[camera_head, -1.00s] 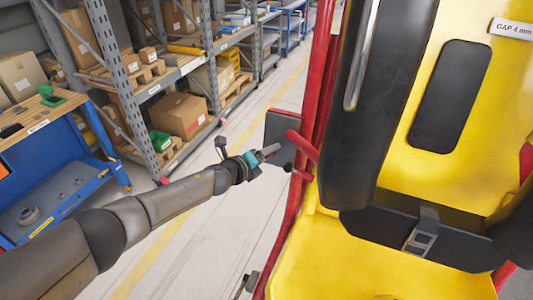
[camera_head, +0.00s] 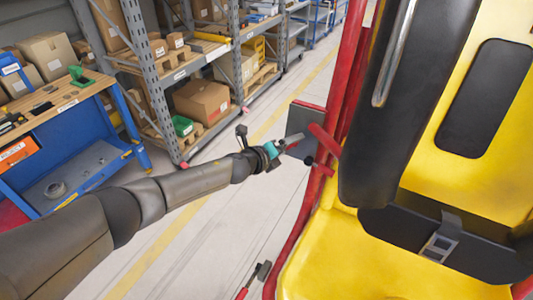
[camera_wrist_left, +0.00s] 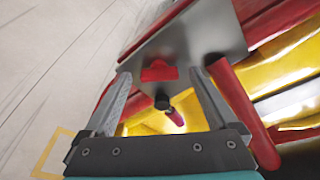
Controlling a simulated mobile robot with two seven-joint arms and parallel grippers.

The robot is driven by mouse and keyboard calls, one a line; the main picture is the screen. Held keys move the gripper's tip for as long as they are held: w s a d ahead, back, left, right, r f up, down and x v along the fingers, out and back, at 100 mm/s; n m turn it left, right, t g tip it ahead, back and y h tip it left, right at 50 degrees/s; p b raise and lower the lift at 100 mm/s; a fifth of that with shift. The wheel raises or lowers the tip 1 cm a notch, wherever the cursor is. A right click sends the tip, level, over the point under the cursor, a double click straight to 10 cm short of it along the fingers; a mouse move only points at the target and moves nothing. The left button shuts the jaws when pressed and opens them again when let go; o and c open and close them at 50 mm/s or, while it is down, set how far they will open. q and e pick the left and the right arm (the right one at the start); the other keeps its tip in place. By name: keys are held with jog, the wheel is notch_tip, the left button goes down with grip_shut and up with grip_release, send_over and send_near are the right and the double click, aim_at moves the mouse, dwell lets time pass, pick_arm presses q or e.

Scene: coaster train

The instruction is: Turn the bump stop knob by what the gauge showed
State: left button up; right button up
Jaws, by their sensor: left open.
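My left gripper (camera_head: 291,140) is open beside the red-framed yellow coaster car seat (camera_head: 345,250), at a dark grey plate (camera_head: 308,118) on the car's side. In the left wrist view its two fingers (camera_wrist_left: 160,76) stand apart. Between them a small red piece (camera_wrist_left: 158,71) shows against the plate (camera_wrist_left: 205,35). A black round knob-like end (camera_wrist_left: 162,102) lies just below it, also between the fingers; it also shows in the head view (camera_head: 309,160). I cannot tell which of these is the bump stop knob, nor see any contact. No gauge is visible.
A black padded restraint (camera_head: 400,120) hangs over the seat. A thick red bar (camera_head: 325,140) passes close to my left gripper. A blue workbench (camera_head: 75,150) and shelving with boxes (camera_head: 203,100) stand at the left. Bare floor (camera_head: 240,225) lies between.

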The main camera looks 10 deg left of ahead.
pick_arm(q)
jog(key=v, duration=1.4)
jog(key=shift+s+a, duration=0.15)
jog(key=shift+s, duration=0.1)
